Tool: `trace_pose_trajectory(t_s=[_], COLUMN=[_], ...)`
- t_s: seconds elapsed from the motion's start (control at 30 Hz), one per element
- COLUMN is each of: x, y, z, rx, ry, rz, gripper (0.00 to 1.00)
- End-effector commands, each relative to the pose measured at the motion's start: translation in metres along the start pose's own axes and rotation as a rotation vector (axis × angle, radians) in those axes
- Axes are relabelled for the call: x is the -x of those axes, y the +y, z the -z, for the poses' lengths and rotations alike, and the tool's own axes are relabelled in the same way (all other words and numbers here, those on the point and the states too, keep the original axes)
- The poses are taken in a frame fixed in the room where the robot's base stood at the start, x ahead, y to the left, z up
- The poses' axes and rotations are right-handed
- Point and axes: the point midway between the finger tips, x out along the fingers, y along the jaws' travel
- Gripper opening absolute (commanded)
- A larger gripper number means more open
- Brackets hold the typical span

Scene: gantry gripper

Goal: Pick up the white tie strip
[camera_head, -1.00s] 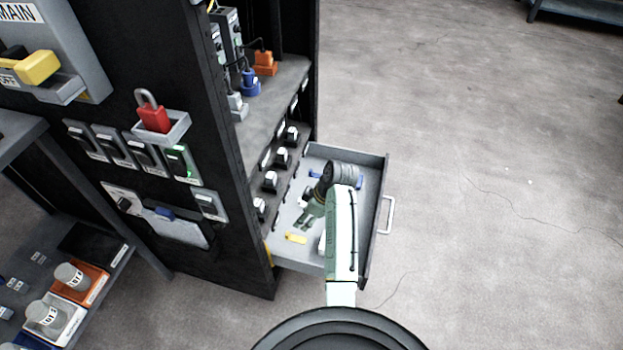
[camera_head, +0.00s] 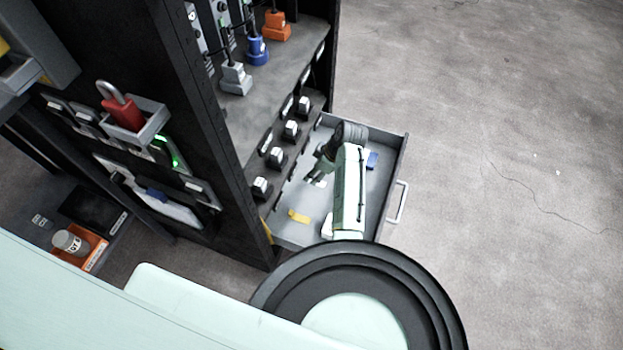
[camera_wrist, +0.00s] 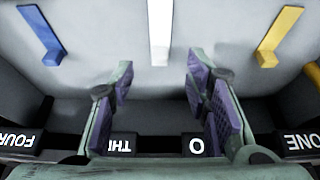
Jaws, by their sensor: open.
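The white tie strip (camera_wrist: 159,32) lies on the grey drawer floor in the wrist view, running from the top edge toward the middle. My gripper (camera_wrist: 160,78) is open and empty, its two purple-padded fingers apart. The strip's near end shows just beyond the gap between the fingertips, roughly centred. In the head view my gripper (camera_head: 319,175) is over the open drawer (camera_head: 277,231), close to the cabinet. My arm hides much of the drawer's middle there. A small white patch shows beside the arm, but I cannot tell whether it is the strip.
A blue strip (camera_wrist: 42,35) lies left of the white one and a yellow strip (camera_wrist: 279,36) lies right. Black labelled blocks (camera_wrist: 197,146) line the cabinet side near the fingers. The black cabinet (camera_head: 222,165) stands left of the drawer; floor to the right is clear.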

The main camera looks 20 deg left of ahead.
Motion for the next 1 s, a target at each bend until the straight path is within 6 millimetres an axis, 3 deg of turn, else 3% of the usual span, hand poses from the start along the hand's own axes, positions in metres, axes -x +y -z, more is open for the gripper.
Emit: trace_pose_trajectory(t_s=[0.3,0.6,1.0], x=[-0.043,-0.047,-0.047], y=[-0.001,-0.001,-0.001], z=[0.006,0.006,0.006], rx=[0.000,0.000,0.000], ry=[0.000,0.000,0.000], rz=[0.002,0.001,0.001], gripper=[0.43,0.43,0.16])
